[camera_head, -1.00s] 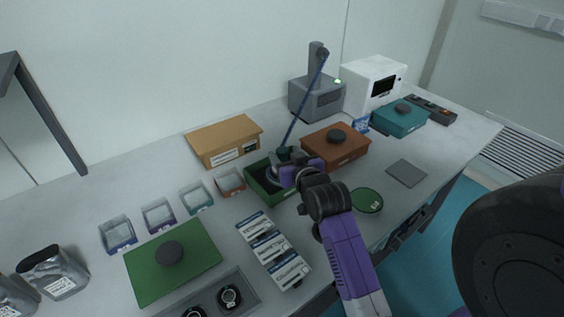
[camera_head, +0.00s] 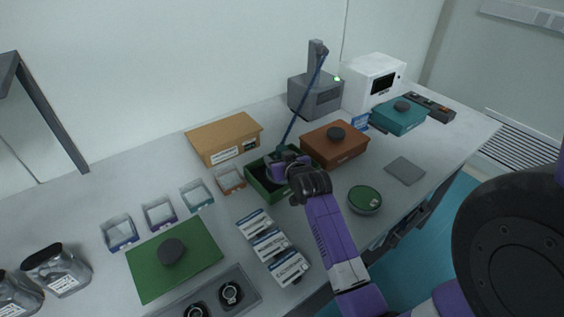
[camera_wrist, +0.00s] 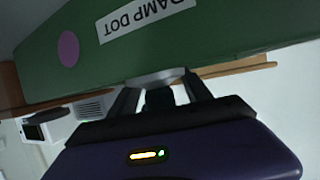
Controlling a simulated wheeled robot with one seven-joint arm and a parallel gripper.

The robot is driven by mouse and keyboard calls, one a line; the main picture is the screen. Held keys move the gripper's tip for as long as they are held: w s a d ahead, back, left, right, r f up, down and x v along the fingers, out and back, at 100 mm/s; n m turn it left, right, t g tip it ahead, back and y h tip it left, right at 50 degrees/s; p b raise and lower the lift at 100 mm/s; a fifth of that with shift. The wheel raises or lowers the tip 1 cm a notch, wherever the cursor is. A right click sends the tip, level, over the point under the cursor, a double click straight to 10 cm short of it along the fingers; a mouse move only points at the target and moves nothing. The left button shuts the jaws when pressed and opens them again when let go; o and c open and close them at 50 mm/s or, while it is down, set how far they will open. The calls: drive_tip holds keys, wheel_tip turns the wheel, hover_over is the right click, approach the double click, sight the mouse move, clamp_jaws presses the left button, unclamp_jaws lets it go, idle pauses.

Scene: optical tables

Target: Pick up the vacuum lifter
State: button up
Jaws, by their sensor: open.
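The vacuum lifter is mostly hidden behind my gripper (camera_head: 278,168) in the head view. Its blue hose (camera_head: 302,103) runs down from the grey pump unit to the spot where my gripper is, over an open green box (camera_head: 272,192). In the wrist view my gripper (camera_wrist: 160,88) is open. A pale grey rounded part, seemingly the lifter's disc (camera_wrist: 158,77), shows at the fingertips, with a dark piece between the fingers. I cannot tell whether the fingers touch it. The green box wall (camera_wrist: 215,40) with an upside-down label fills the top of the wrist view.
The grey pump unit (camera_head: 315,97) stands at the back. A brown lidded box (camera_head: 345,152) is close right of the green box, a cardboard box (camera_head: 222,140) behind left. Labelled white packs (camera_head: 270,245) lie in front.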

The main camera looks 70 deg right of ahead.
clamp_jaws()
idle(0.5)
